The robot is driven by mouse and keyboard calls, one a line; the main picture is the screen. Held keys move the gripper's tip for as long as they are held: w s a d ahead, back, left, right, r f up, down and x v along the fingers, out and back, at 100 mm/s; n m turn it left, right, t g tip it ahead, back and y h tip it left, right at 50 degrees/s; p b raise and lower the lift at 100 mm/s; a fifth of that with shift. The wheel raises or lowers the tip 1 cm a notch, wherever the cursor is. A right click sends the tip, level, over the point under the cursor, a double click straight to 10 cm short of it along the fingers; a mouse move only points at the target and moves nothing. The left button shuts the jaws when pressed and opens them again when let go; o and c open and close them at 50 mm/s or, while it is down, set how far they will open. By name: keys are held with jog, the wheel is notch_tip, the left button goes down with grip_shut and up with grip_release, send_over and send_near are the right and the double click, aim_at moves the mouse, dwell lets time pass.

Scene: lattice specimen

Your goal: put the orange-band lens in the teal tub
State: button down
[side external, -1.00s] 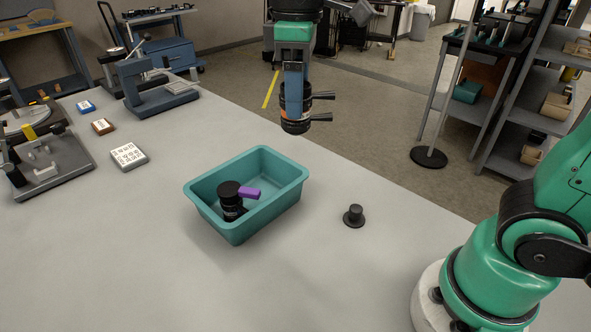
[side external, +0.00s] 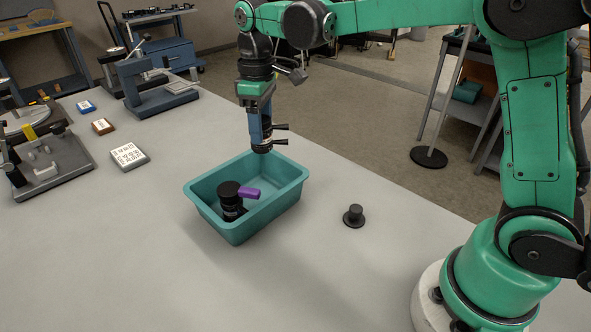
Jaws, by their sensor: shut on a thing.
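The teal tub (side external: 237,228) stands on the table, open at the top. My gripper (side external: 259,130) is pointing down with blue fingers, shut on a dark lens (side external: 263,147). The lens is in front of the tub's far rim in the picture. It appears to be above the tub, but its exact height is hard to tell. Its band is too small to make out clearly now. Inside the tub, a black lens (side external: 231,203) stands with a purple piece (side external: 249,193) at its side.
A small black knob-shaped piece (side external: 354,217) stands on the table right of the tub. A white keypad-like block (side external: 129,156), a brown block (side external: 103,126) and a blue block (side external: 86,106) lie at the left, near a grey fixture (side external: 52,165). The table front is clear.

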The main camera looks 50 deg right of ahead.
notch_tip(320, 180, down, 11)
jog(key=shift+f, duration=0.1)
dwell(0.3)
jog(key=c, duration=0.5)
grip_release()
jog(key=shift+f, duration=0.1)
jog(key=shift+c, duration=0.2)
notch_tip(320, 180, up, 12)
jog(key=shift+f, duration=0.15)
jog(key=shift+s+r, duration=0.3)
jog(key=shift+r, duration=0.25)
jog(key=s+d+f+m+t, duration=0.2)
jog(key=s+m+t, duration=0.4)
jog(key=s, duration=0.6)
jog(key=shift+t, duration=0.6)
